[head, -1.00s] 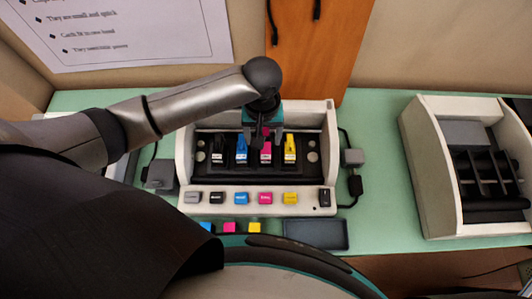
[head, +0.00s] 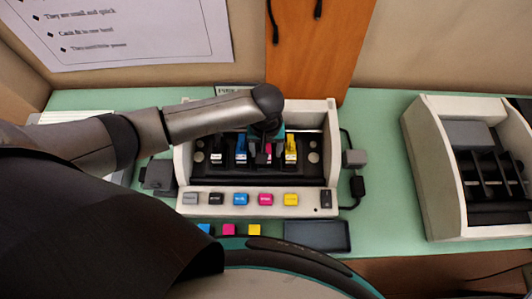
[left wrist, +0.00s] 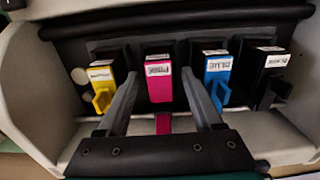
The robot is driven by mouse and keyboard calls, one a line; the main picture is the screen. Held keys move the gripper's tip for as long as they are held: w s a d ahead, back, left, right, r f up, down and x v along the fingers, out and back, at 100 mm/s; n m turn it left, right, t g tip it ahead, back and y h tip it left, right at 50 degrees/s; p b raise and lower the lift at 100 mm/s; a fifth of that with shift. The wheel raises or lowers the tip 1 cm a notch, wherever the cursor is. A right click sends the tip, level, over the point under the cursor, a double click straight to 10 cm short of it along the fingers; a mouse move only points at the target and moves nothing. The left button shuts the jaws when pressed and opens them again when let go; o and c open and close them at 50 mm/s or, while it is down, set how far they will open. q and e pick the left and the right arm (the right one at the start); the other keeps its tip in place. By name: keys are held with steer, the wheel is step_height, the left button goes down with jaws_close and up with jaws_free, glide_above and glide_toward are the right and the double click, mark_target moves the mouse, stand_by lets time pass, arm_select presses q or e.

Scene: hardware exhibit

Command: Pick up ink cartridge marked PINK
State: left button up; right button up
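The pink cartridge (left wrist: 159,82), with a white label reading PINK, stands in its slot in the white printer (head: 183,158). In the left wrist view, the two fingers of my left gripper (left wrist: 161,76) are open, one on each side of it, with gaps visible. In the head view, my left gripper (head: 260,146) is over the pink slot and hides most of the cartridge. Yellow (left wrist: 101,84), blue (left wrist: 217,80) and black (left wrist: 268,75) cartridges stand in the neighbouring slots. My right gripper is not in view.
A row of coloured buttons (head: 240,199) runs along the printer's front. A dark tray (head: 317,235) and small coloured blocks (head: 229,229) lie before it. A second white unit (head: 433,180) stands at the right, with green tabletop between.

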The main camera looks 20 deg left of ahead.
arm_select(q)
jaws_close()
stand_by(0.3)
stand_by(0.3)
